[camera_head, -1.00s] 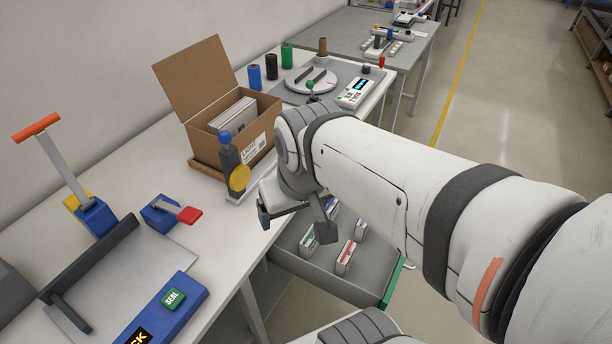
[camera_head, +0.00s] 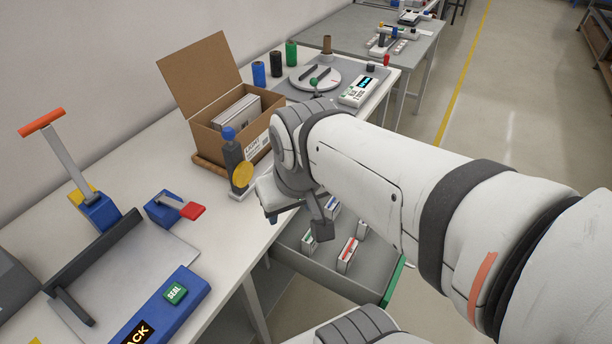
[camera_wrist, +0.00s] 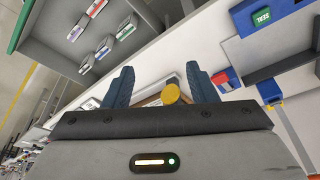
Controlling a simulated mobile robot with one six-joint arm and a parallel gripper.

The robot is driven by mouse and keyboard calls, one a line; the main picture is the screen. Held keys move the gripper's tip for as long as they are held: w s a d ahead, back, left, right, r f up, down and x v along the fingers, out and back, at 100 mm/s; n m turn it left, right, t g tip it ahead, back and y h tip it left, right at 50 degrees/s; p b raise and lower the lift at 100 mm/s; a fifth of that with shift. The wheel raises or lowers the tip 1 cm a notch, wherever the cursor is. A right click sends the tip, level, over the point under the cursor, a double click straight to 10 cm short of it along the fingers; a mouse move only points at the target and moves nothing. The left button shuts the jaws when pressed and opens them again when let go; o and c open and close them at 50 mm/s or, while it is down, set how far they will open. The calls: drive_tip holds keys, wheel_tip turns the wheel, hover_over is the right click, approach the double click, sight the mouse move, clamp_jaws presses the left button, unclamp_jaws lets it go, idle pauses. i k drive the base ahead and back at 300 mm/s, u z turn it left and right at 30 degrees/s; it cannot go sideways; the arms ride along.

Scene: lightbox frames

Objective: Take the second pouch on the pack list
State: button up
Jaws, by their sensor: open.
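Several small white packets with coloured bands stand in an open grey drawer (camera_head: 335,277) below the bench. One has a green band (camera_head: 308,241), one a red band (camera_head: 347,255), and one a blue band (camera_head: 332,207). They also show at the upper left of the wrist view, such as a green-banded packet (camera_wrist: 104,46). I cannot tell which are the pouches of the list, and I see no readable pack list. My gripper (camera_head: 297,223) is open and empty above the drawer's bench-side end. In the wrist view its fingers (camera_wrist: 160,88) stand apart. My arm hides part of the drawer.
An open cardboard box (camera_head: 224,137) stands on the bench. A dark stamp-like tool with a blue knob and yellow disc (camera_head: 241,174) stands close to my gripper. A blue sealer marked SEAL (camera_head: 178,310) is at the lower left. Floor is clear beyond the drawer.

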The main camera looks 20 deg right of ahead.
sight(332, 209)
drive_tip(key=u, duration=2.7)
drive_tip(key=k, duration=2.45)
drive_tip(key=z, duration=1.5)
drive_tip(key=i, duration=1.05)
drive_tip(key=z, duration=0.05)
